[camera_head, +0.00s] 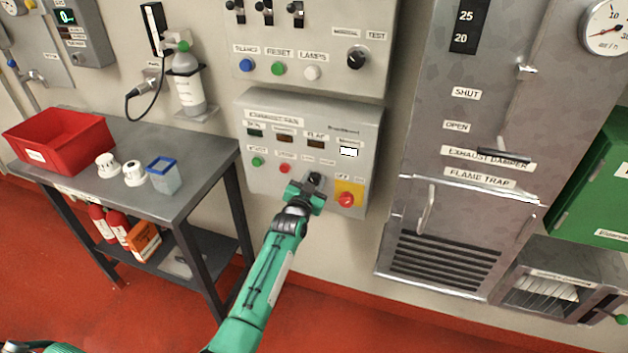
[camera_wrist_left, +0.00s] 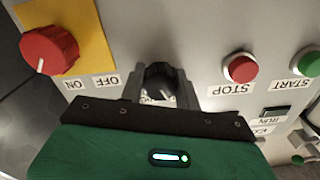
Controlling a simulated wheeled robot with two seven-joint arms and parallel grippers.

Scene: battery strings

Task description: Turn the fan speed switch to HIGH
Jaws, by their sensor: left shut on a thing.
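The exhaust fan control box (camera_head: 240,124) is on the wall, with indicator windows and buttons. My left gripper (camera_head: 315,184) reaches its lower part and is shut on a small black rotary knob (camera_wrist_left: 160,80), the likely fan speed switch. In the left wrist view my left gripper (camera_wrist_left: 160,92) has a finger on each side of the knob. The knob's labels are hidden behind the gripper, so its setting cannot be read. My right gripper is not in view.
Beside the knob are a red rotary switch (camera_wrist_left: 48,50) on a yellow plate, marked ON and OFF, a red STOP button (camera_wrist_left: 241,68) and a green START button (camera_wrist_left: 307,62). A grey table (camera_head: 205,160) with a red bin (camera_head: 60,138) stands left. The exhaust damper cabinet (camera_head: 420,150) is right.

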